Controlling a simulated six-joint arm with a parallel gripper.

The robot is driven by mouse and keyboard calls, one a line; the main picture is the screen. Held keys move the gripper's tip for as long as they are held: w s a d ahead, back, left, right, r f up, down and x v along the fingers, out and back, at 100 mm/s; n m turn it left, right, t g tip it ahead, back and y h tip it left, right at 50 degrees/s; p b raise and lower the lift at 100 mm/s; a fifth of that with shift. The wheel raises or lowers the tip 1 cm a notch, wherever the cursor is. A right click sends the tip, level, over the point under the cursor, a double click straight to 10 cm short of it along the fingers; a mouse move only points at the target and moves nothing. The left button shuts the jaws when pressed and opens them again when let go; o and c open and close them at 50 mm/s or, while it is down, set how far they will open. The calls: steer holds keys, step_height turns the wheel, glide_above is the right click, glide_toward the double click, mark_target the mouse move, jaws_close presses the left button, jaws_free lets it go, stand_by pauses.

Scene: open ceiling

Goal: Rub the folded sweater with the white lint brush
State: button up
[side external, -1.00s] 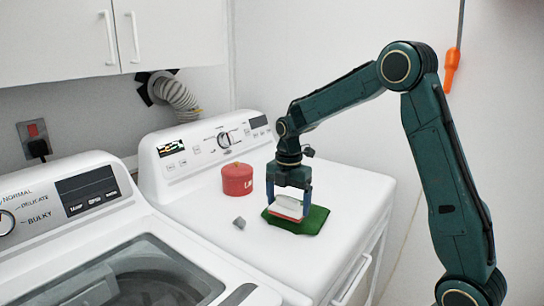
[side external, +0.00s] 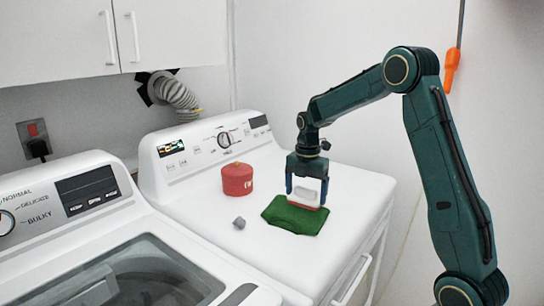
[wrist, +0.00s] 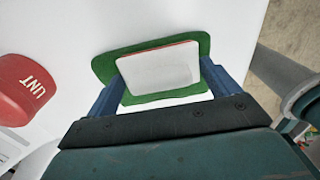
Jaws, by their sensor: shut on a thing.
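The white lint brush (side external: 308,190), with a red strip along its lower edge, is held between the two blue fingers of my gripper (side external: 307,198). It also shows between the fingers in the wrist view (wrist: 158,68). The folded sweater (side external: 293,218) is a flat green bundle on the dryer top. The brush is over its back right edge in the side view. I cannot tell whether the brush touches it. In the wrist view, green sweater (wrist: 195,42) shows around the brush.
A red round tin (side external: 237,180), marked LINT in the wrist view (wrist: 25,92), stands left of the sweater. A small grey lump (side external: 239,223) lies in front of it. The white dryer top (side external: 350,185) is clear at the right. A washer (side external: 110,235) stands at the left.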

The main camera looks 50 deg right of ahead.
steer(key=shift+a, duration=0.5)
steer(key=shift+s+a, duration=0.15)
steer(key=shift+a, duration=1.55)
steer(key=shift+s+a, duration=0.15)
steer(key=shift+a, duration=1.55)
step_height(320, 180, up, 8)
steer(key=shift+d, duration=0.15)
steer(key=shift+r, duration=0.1)
